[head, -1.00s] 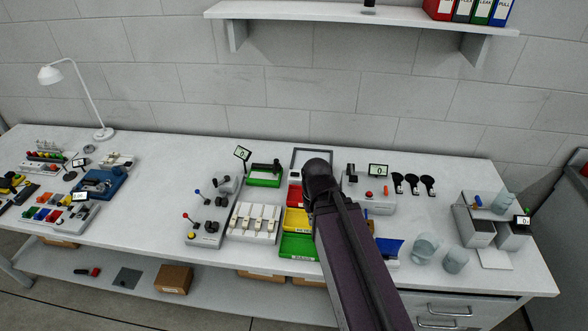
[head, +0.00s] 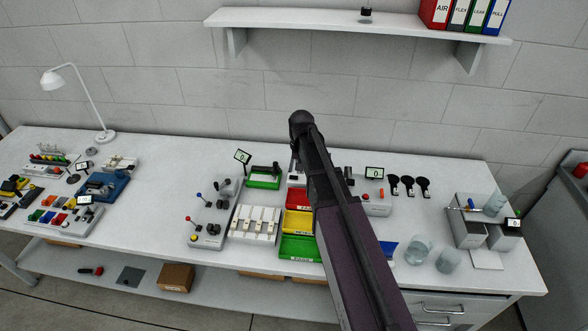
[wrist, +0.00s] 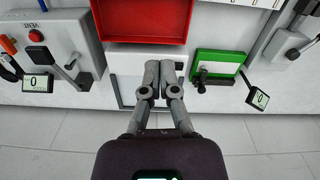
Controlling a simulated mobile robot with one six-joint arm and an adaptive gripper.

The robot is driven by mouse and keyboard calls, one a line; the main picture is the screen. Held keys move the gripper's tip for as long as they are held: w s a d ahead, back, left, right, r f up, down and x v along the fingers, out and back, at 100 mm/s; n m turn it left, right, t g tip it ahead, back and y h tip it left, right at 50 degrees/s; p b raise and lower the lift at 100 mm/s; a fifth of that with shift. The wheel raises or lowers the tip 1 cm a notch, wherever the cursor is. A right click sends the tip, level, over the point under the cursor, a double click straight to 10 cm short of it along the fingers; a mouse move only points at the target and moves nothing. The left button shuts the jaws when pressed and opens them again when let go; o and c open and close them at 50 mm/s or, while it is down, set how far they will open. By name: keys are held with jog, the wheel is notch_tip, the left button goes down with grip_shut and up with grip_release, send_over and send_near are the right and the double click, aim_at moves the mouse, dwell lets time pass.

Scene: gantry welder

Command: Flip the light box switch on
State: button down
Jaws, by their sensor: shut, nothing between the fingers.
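In the head view my arm hides most of the panel, and the fingers are largely hidden too.
A red tray (wrist: 145,18) lies close to the fingertips. The green-based device (wrist: 218,65) and its small display (wrist: 258,98) stand at one side. A grey control box (wrist: 62,45) with levers stands at the other. Bare bench lies left of the lever panel (head: 207,232).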

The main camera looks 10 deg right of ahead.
notch_tip(320, 180, up, 3)
jog(key=m+p, duration=0.1)
jog(key=p, duration=0.1)
send_over(295, 177)
jog(key=shift+f, duration=0.2)
jog(key=shift+f+b, duration=0.2)
jog(key=shift+b, duration=0.1)
notch_tip(295, 177, down, 14)
jog(key=b, duration=1.3)
jog(key=shift+r+b, duration=0.15)
jog(key=shift+b, duration=0.15)
